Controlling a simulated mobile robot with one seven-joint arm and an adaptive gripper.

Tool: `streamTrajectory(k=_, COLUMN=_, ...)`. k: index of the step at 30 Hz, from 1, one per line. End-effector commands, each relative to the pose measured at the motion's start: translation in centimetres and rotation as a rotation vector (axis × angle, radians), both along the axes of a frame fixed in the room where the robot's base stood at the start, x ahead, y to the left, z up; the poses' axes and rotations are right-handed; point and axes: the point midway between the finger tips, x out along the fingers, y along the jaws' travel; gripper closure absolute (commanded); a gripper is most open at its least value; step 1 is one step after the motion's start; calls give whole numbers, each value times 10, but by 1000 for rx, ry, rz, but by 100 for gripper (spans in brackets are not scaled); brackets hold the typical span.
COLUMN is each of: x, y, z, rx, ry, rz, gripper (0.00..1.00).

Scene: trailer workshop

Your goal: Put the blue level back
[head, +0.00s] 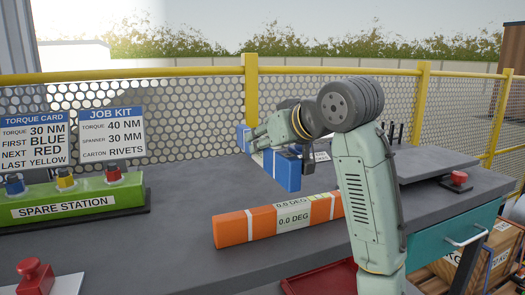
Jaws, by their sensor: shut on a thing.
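The blue level (286,174) is a blue bar with a pale band, at the middle of the head view behind my arm. My gripper (285,150) is shut on it, and my wrist and dark fingers hide part of it. Its near end is tilted or turned toward the camera. I cannot tell whether its underside touches the bench. An orange level (233,228) with white bands and a "0.0 DEG" display lies on the grey bench (180,240), nearer the camera than the blue one.
A red button (36,275) is at front left. A raised grey plate (430,163) and another red button (458,178) are at right. A mesh fence runs behind.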

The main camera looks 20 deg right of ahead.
Motion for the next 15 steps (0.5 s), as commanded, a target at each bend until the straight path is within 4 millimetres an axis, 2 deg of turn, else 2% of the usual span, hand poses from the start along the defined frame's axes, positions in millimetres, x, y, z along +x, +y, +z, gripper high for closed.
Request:
streamTrajectory(k=3, x=24, y=-7, z=-1, rx=2, ry=1, rz=0, gripper=100)
streamTrajectory(k=6, x=35, y=-10, z=-2, rx=0, ry=-1, rz=0, gripper=100)
streamTrajectory(k=14, x=55, y=-17, z=-4, rx=1, ry=0, rz=0, gripper=100)
streamTrajectory(k=15, x=54, y=-17, z=-14, rx=0, ry=1, rz=-1, gripper=100)
